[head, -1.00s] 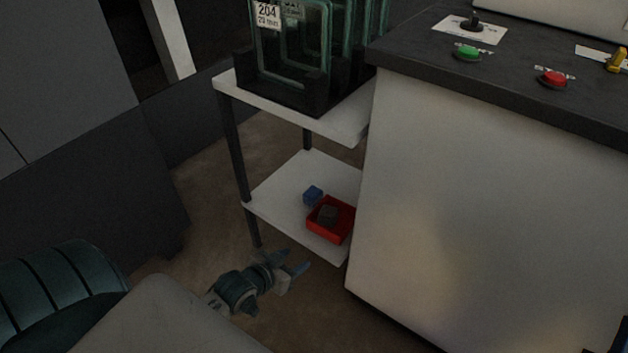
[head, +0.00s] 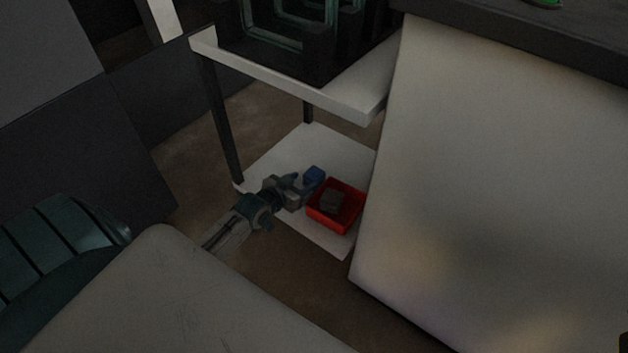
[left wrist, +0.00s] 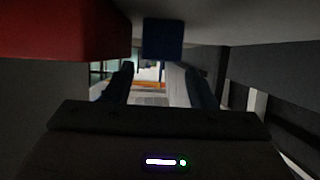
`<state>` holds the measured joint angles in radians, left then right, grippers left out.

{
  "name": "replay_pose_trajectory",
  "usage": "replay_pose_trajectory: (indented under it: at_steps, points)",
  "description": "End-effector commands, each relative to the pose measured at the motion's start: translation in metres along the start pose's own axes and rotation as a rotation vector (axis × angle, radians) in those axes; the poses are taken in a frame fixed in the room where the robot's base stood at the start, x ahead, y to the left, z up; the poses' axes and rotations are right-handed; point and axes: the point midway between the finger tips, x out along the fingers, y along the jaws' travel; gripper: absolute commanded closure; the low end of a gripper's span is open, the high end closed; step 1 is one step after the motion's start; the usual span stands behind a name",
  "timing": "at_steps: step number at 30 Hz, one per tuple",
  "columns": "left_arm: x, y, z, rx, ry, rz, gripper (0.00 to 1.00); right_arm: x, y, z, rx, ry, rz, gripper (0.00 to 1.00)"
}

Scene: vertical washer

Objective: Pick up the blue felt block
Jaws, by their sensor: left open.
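The blue felt block (head: 314,174) sits on the lower white shelf, just behind the red tray. My left gripper (head: 304,183) reaches in over the shelf's near-left edge, its fingers close to the block and partly overlapping it in the head view. In the left wrist view the open fingers (left wrist: 160,82) have an empty gap between them. The block shows there as a dark blue square (left wrist: 163,38), roughly in line with that gap and towards the top of the picture. Whether a finger touches it, I cannot tell.
The red tray (head: 320,221) holds a grey block (head: 332,202) and stands beside my left gripper. The upper shelf (head: 330,108) with a dark glass rack hangs above. A large pale machine cabinet (head: 480,180) stands close on the right.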

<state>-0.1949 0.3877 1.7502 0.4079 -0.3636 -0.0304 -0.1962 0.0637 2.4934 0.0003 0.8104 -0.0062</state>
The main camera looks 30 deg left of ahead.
Motion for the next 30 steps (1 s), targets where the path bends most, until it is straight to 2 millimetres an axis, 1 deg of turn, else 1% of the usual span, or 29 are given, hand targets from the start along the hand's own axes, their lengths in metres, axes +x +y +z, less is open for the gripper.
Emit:
replay_pose_trajectory:
  at_steps: [1,3,7,10,16,17,18,21,28,30]
  points:
    - [0.01,0.0,0.001,0.0,0.003,0.0,0.49,-0.007,-0.001,0.0,-0.003,0.004,0.004,0.64]
    - [0.021,-0.001,0.0,-0.002,0.003,0.0,0.49,-0.011,-0.001,0.001,-0.007,0.009,0.01,0.64]
    - [0.037,-0.001,-0.001,-0.002,0.0,-0.001,0.49,-0.015,-0.001,0.002,-0.014,0.013,0.02,0.64]
    - [0.043,-0.001,-0.003,-0.002,0.0,-0.001,0.49,-0.016,-0.001,0.002,-0.016,0.011,0.021,0.64]
    - [0.043,-0.001,-0.004,0.0,-0.001,-0.001,0.49,-0.014,-0.001,0.002,-0.016,0.01,0.02,0.64]
    - [0.043,-0.001,-0.004,0.0,-0.001,-0.001,0.51,-0.014,-0.001,0.001,-0.016,0.011,0.02,0.64]
    - [0.043,-0.001,-0.004,0.0,-0.001,-0.001,0.59,-0.014,-0.001,0.001,-0.017,0.011,0.02,0.64]
    - [0.042,-0.001,-0.004,0.0,-0.001,-0.001,0.77,-0.013,-0.001,0.001,-0.017,0.012,0.02,0.64]
    - [0.042,-0.001,-0.004,0.0,0.0,-0.001,0.77,-0.013,-0.001,0.001,-0.017,0.016,0.021,0.64]
    - [0.041,-0.001,-0.008,0.0,0.0,-0.001,0.77,-0.01,-0.001,0.001,-0.017,0.016,0.022,0.64]
